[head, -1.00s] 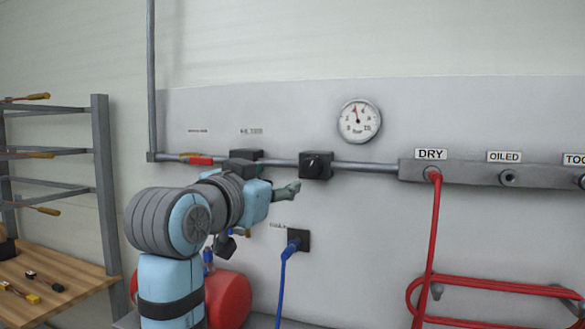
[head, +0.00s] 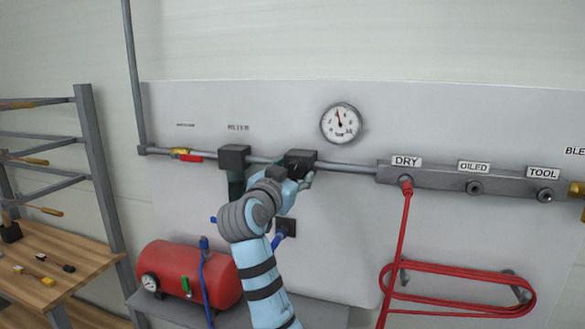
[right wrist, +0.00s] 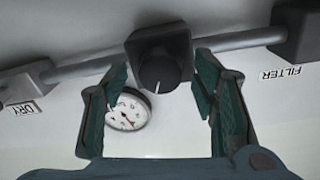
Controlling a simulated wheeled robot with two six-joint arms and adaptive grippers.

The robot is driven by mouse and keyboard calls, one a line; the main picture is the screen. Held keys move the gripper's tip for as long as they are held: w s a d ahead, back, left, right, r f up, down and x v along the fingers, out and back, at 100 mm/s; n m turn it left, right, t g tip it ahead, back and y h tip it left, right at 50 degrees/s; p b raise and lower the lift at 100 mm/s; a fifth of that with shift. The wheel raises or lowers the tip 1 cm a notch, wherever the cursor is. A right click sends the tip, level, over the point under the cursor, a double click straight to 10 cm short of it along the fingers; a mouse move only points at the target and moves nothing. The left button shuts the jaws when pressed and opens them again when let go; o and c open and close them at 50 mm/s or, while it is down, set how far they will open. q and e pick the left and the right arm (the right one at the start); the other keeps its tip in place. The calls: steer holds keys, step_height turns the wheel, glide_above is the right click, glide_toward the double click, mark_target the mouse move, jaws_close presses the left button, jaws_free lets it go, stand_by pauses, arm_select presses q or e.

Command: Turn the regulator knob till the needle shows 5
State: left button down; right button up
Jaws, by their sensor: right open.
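The regulator is a black block (head: 300,157) on the grey pipe, right of a similar dark block. In the right wrist view its round dark knob (right wrist: 159,73) faces me with a pale mark on it. My right gripper (head: 303,181) is at the regulator, partly hidden by its own arm. In the wrist view the open jaws (right wrist: 163,78) stand either side of the knob, with visible gaps and nothing held. The round white gauge (head: 340,123) is above right; its red needle points nearly straight up, slightly left. The exact number is too small to read. My left gripper is not in view.
The filter block (head: 234,157) is left of the regulator on the pipe. The DRY, OILED and TOOL outlet manifold (head: 440,178) is right, with a red hose (head: 398,250). A red tank (head: 190,273) stands below left. The wall between regulator and gauge is clear.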

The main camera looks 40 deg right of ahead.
steer(key=shift+a+r, duration=0.1)
steer(key=shift+c, duration=1)
steer(key=c, duration=1)
steer(key=shift+o, duration=0.2)
steer(key=shift+f+m+b, duration=0.2)
steer(key=shift+m+b, duration=0.2)
steer(key=shift+b, duration=0.2)
steer(key=shift+r, duration=0.15)
steer(key=o, duration=1.2)
steer(key=shift+c, duration=0.2)
